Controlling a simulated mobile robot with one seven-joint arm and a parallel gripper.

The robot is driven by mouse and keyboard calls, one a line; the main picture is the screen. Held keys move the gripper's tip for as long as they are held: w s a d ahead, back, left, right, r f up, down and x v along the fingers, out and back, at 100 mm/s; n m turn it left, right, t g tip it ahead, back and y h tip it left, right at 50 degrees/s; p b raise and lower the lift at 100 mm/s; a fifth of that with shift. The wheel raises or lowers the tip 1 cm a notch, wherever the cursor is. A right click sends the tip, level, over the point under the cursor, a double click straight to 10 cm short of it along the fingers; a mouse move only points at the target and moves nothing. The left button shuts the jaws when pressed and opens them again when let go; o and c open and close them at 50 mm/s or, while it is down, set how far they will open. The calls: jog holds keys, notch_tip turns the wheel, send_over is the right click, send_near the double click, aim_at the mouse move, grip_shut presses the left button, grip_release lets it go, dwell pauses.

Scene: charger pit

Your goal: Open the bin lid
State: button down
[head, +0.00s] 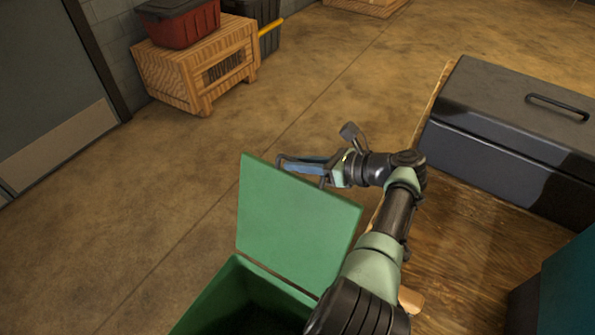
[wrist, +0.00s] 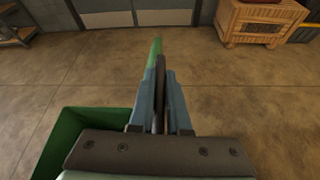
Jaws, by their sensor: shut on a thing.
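The green bin (head: 232,300) stands at the bottom of the head view, its dark inside showing. Its green lid (head: 292,220) stands raised, roughly upright, along the bin's far right side. My gripper (head: 290,166) is at the lid's top edge, its blue-grey fingers beside the far face of the lid and partly hidden by it. In the wrist view my gripper (wrist: 160,90) is shut with the lid (wrist: 154,52), seen almost edge-on, between or against its fingers. The bin (wrist: 72,135) shows at the lower left there.
A wooden table (head: 455,245) carrying a black case (head: 510,130) with a handle stands at right. A wooden crate (head: 195,70) with a red box (head: 178,22) is at the back left, near a door (head: 50,90). The concrete floor between is clear.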

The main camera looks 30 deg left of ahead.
jog(key=shift+w+f, duration=0.15)
jog(key=shift+f, duration=0.05)
dwell(0.3)
jog(key=c, duration=0.9)
grip_release()
jog(key=shift+r, duration=0.1)
jog(key=p+v, duration=0.1)
jog(key=v, duration=1.2)
jog(key=shift+w, duration=0.1)
